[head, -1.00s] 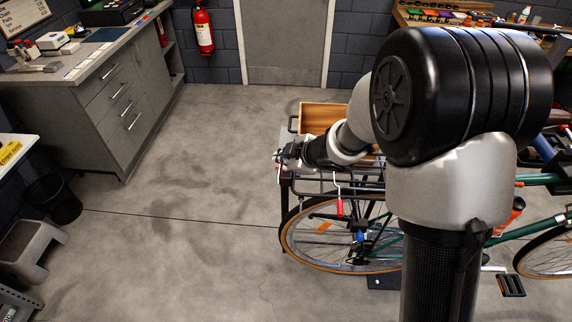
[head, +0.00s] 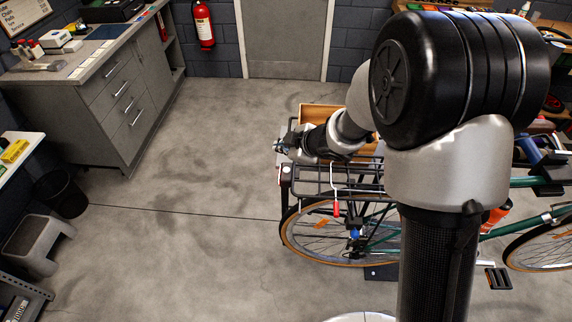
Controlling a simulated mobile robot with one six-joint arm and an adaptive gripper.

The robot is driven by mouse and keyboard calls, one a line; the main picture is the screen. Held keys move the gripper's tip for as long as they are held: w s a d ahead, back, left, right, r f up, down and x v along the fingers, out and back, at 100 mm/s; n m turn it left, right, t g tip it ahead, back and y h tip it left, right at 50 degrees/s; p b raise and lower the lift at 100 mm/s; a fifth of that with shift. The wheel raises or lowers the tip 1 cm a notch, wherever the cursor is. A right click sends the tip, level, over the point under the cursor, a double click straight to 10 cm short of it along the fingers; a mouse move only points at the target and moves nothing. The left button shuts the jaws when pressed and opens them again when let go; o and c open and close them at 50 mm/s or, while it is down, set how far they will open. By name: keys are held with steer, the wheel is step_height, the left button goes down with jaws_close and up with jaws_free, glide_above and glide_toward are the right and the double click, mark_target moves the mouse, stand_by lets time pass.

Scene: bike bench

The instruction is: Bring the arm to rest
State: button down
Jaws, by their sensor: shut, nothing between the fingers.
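My arm stands at the right in the head view and bends to the left, over the rear rack of a green bicycle (head: 380,240). My gripper (head: 279,146) is at the left end of the arm, near the rack (head: 325,181) and the wooden box (head: 317,113). It is small in the picture, looks shut and holds nothing visible. A thing with a red handle (head: 337,209) hangs below the rack by a white line. My arm hides much of the bicycle.
A grey drawer cabinet (head: 113,104) stands at the left, with a black bin (head: 60,194) and a grey step stool (head: 36,243) nearer. A fire extinguisher (head: 203,25) hangs on the back wall beside a grey door (head: 285,38). The concrete floor (head: 190,180) left of the bicycle is clear.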

stand_by(0.3)
steer(key=s+d+r+m+t+h+b, duration=0.25)
steer(key=d+r+m+h, duration=0.3)
steer(key=d+r, duration=0.55)
steer(key=s+d+r+m+g+h+b, duration=0.1)
steer(key=s+d+r+m+g+h, duration=0.1)
steer(key=s+d+m, duration=0.7)
steer(key=s+a+f+m+g+b, duration=0.1)
steer(key=s, duration=1)
steer(key=s+a+f+m+g+y+b, duration=0.1)
steer(key=s+g, duration=0.1)
steer(key=s, duration=0.8)
steer(key=shift+s+a+f, duration=0.2)
steer(key=shift+s+a, duration=0.15)
